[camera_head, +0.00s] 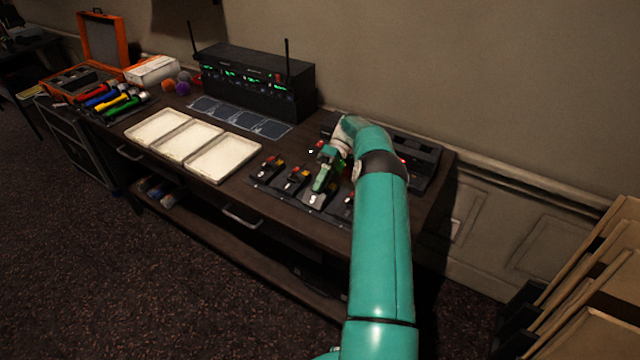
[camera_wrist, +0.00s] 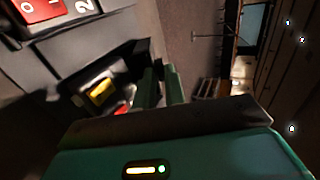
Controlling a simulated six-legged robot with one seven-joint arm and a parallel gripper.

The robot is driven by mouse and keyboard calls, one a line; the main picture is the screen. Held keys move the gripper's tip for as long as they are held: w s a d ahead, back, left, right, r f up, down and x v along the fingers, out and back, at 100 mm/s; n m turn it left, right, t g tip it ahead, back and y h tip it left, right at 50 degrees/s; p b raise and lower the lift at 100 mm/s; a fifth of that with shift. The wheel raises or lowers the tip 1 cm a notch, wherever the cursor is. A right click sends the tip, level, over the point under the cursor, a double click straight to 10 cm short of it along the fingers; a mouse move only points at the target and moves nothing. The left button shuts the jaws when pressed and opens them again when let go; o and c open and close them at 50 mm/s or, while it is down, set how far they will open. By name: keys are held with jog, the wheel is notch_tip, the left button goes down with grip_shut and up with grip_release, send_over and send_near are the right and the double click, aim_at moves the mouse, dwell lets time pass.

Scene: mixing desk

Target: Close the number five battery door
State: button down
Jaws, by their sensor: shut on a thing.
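My gripper (camera_head: 320,185) reaches down over the row of small black packs on the desk. In the wrist view, my green fingers (camera_wrist: 161,78) are close together at the right edge of an open dark compartment (camera_wrist: 66,88). A yellow piece (camera_wrist: 101,91) and a red piece (camera_wrist: 122,108) show inside it. The fingers appear shut on the dark raised door (camera_wrist: 142,50) at that edge, but the contact is partly hidden. No number five is readable. A red tag (camera_wrist: 42,9) and a white "2" show at the upper left.
Other packs (camera_head: 295,178) stand left of my gripper, and one is partly behind my arm. White trays (camera_head: 222,158) lie farther left. A black receiver rack (camera_head: 258,80) with antennas stands behind, and a dark console (camera_head: 425,155) is at the right.

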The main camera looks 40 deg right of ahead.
jog(key=c, duration=1.5)
grip_release()
jog(key=shift+r, duration=0.1)
jog(key=shift+r, duration=1.4)
jog(key=s+a+r, duration=0.7)
jog(key=s+r, duration=0.3)
jog(key=s, duration=0.2)
jog(key=shift+a, duration=0.1)
jog(key=shift+c, duration=0.5)
